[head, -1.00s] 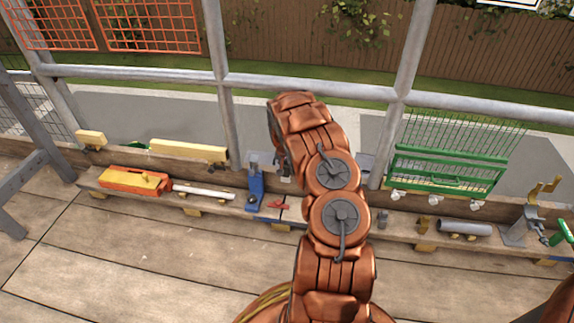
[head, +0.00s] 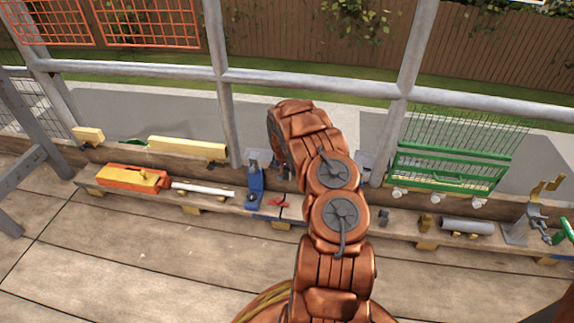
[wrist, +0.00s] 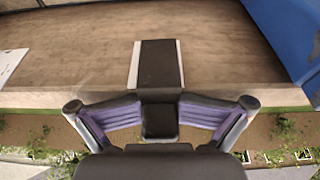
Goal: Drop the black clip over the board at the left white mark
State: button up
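In the wrist view the black clip (wrist: 160,62) appears as a dark flat strip above the board (wrist: 80,98), near its edge. Strips of the white mark (wrist: 135,65) show along both sides of the clip. My gripper (wrist: 160,98) has its two purple-sided fingers brought in to the clip's near end, shut on it. I cannot tell whether the clip touches the board or hangs just above it. In the head view my own arm hides the gripper and the clip; the board (head: 120,157) runs along the back of the deck.
A blue tool (head: 256,185) stands just left of my arm, and shows at the right of the wrist view (wrist: 290,40). Red pliers (head: 277,202), an orange-yellow tool (head: 130,178) and a green wire rack (head: 450,170) are along the shelf. Metal railing posts rise behind.

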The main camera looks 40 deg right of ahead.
jog(key=shift+v, duration=0.9)
jog(key=shift+d+r, duration=0.2)
jog(key=shift+r, duration=0.35)
jog(key=shift+r, duration=0.1)
jog(key=shift+r, duration=0.45)
jog(key=v, duration=1.1)
jog(key=shift+s+a, duration=0.15)
jog(key=shift+s, duration=0.1)
